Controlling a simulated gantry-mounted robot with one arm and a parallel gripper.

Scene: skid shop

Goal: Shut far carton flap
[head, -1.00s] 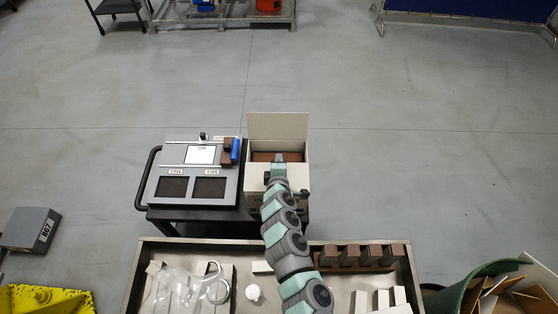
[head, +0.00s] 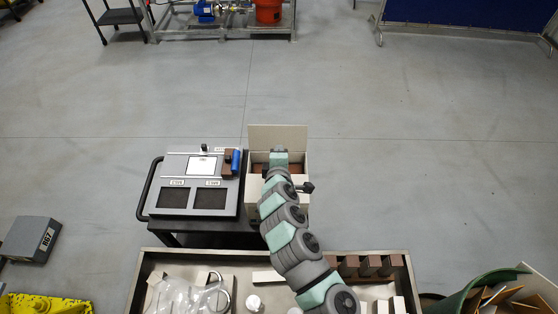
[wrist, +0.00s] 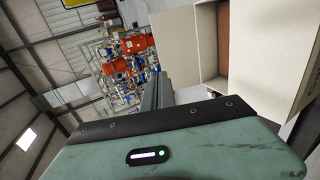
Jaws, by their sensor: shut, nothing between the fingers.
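The carton (head: 304,209) stands on the black cart. Its far flap (head: 290,134) stands up at the back edge, and brown contents show inside. A pale panel covers the near part of the top. My gripper (head: 279,152) is at the far side of the carton, in front of the lower middle of the far flap, and hides part of it. In the wrist view my gripper's dark fingers (wrist: 157,90) are together and empty, near the edge of a pale panel that looks like the far flap (wrist: 178,45). I cannot tell whether they touch it.
A fixture board (head: 155,200) with two dark pads and a blue cylinder (head: 235,161) sits left of the carton. A metal tray (head: 140,285) with brown blocks, white pieces and clear wrap lies in front. A green bin (head: 465,301) is at right.

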